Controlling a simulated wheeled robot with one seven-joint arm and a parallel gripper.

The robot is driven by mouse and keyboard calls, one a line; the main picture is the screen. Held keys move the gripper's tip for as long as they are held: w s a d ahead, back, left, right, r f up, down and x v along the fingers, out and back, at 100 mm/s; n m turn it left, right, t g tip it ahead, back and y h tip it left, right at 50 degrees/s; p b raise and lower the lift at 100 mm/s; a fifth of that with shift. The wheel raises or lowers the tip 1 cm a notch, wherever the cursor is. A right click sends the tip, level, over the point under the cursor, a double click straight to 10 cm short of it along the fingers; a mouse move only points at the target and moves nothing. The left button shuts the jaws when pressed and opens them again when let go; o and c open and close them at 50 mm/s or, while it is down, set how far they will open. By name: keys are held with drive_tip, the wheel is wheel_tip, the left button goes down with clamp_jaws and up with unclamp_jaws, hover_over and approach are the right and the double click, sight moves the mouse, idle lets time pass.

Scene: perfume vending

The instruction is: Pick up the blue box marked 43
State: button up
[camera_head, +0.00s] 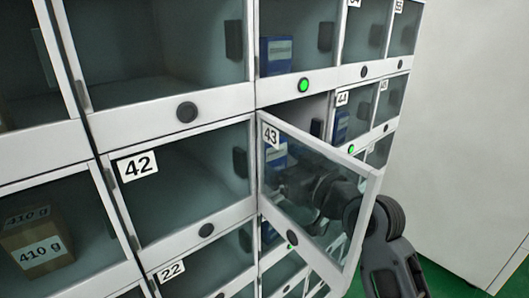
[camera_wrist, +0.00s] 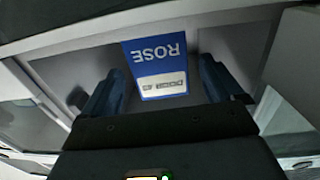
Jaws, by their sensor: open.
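The door marked 43 (camera_head: 335,162) stands swung open, its glass in front of the compartment. Through this glass, part of a blue box (camera_head: 276,154) shows inside. In the wrist view the blue box (camera_wrist: 154,62) stands in the compartment, with the word ROSE upside down and a pale label whose small print I cannot read surely. My gripper (camera_wrist: 162,84) is open, with one dark blue finger to each side of the box and visible room at the sides. In the head view my gripper (camera_head: 285,182) shows dimly behind the glass, reaching into the compartment.
White-framed compartments surround the opening. Another blue box (camera_head: 276,55) stands behind glass above. A brown 410 g box (camera_head: 38,245) sits at lower left, and compartment 42 (camera_head: 190,185) looks empty. The open door is close beside my arm. Green floor and a pale wall (camera_head: 470,120) lie right.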

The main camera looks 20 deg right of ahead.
drive_tip(key=p+x, duration=0.2)
drive_tip(key=x, duration=0.3)
drive_tip(key=shift+w+r, duration=0.1)
drive_tip(key=shift+w, duration=0.05)
drive_tip(key=shift+w+a, duration=0.15)
drive_tip(key=shift+w, duration=0.25)
drive_tip(key=c, duration=1.1)
drive_tip(key=shift+r, duration=0.75)
drive_tip(key=shift+s+r+b, duration=0.15)
drive_tip(key=shift+r+b, duration=0.3)
drive_tip(key=shift+r, duration=0.5)
drive_tip(key=b+v, duration=0.3)
drive_tip(key=v, duration=1.4)
drive_tip(key=shift+s, duration=0.35)
